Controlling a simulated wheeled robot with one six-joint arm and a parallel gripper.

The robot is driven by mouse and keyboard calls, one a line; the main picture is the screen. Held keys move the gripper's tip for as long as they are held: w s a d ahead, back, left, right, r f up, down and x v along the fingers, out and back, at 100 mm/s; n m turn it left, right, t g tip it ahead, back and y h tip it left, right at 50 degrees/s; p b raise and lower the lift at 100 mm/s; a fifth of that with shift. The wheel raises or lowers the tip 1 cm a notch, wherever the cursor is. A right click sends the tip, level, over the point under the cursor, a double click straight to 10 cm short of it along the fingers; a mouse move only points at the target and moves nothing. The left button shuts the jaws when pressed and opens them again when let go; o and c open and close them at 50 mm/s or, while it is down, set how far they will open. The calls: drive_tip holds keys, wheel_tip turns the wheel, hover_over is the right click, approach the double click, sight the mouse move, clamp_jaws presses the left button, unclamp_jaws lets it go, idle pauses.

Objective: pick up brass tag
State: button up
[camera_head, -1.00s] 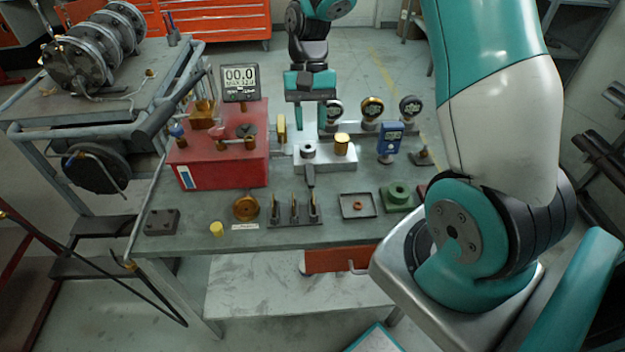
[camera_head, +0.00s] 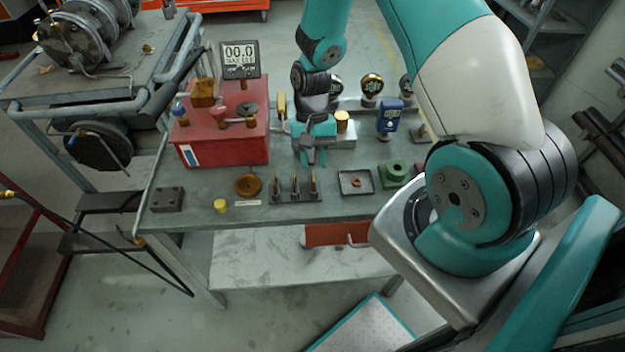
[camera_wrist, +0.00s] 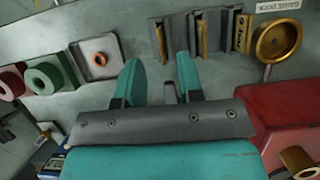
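Thin upright brass tags stand in a dark slotted rack (camera_head: 296,197) near the front edge of the workbench. In the wrist view the rack (camera_wrist: 222,32) is at the top, with a marked brass tag (camera_wrist: 243,34) in its right slot and other brass-coloured edges to its left. I cannot tell which of them is the task's tag. My gripper (camera_head: 312,158) is above the bench, behind the rack. In the wrist view my gripper (camera_wrist: 160,72) has its teal fingers apart, with no tag between them. A small grey part shows between the finger bases.
A round brass dish (camera_head: 248,184) sits left of the rack, and a grey tray (camera_head: 356,182) with a small ring sits right. Green (camera_head: 394,173) and red parts lie beyond it. A red box (camera_head: 222,140) stands behind left; a blue meter (camera_head: 390,118) stands behind right.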

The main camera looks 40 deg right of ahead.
sight(313, 174)
drive_tip(key=shift+x, duration=1.8)
drive_tip(key=shift+a, duration=0.2)
drive_tip(key=shift+c, duration=0.2)
clamp_jaws()
drive_tip(key=shift+r, duration=0.2)
